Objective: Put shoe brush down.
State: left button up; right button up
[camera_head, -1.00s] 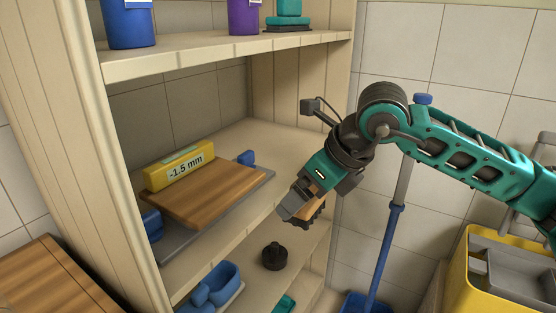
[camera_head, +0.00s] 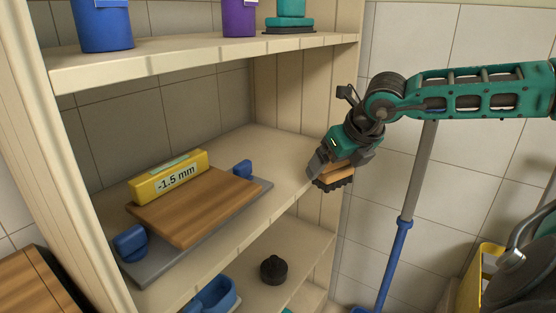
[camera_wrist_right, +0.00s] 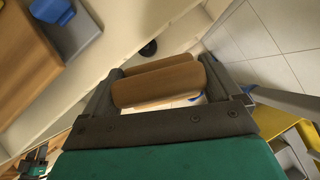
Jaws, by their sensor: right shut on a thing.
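The shoe brush (camera_head: 336,177) has a light wooden back and dark bristles pointing down. My right gripper (camera_head: 325,166) is shut on it and holds it at the right front edge of the middle shelf (camera_head: 278,150). In the right wrist view the brush's wooden back (camera_wrist_right: 158,86) lies between the two fingers of my right gripper (camera_wrist_right: 155,80). I cannot tell whether the bristles clear the shelf edge.
A wooden board (camera_head: 195,207) on a grey tray with blue handles and a yellow "-1.5 mm" block (camera_head: 169,177) fill the shelf's left part. The shelf's right rear is bare. A dark round object (camera_head: 273,270) stands below. A blue-handled pole (camera_head: 397,250) leans right.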

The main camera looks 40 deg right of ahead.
jog(key=w+d+p, duration=0.1)
jog(key=w, duration=0.4)
jog(key=w+d+p, duration=0.1)
jog(key=w, duration=0.5)
jog(key=w+d+p, duration=0.1)
jog(key=w+p, duration=0.1)
jog(key=w, duration=0.4)
jog(key=shift+w+d, duration=0.25)
jog(key=shift+d, duration=0.1)
jog(key=shift+f+b, duration=0.55)
jog(key=shift+f, duration=1.25)
pick_arm(q)
jog(key=shift+s+a+r, duration=0.1)
jog(key=shift+a+r, duration=0.1)
jog(key=shift+r, duration=0.25)
jog(key=shift+s+a+r, duration=0.1)
jog(key=shift+a+r, duration=0.05)
jog(key=shift+r, duration=0.25)
pick_arm(e)
jog(key=shift+r, duration=0.1)
jog(key=o, duration=0.8)
jog(key=shift+f, duration=0.2)
pick_arm(q)
jog(key=shift+w, duration=0.1)
pick_arm(e)
jog(key=shift+r, duration=0.1)
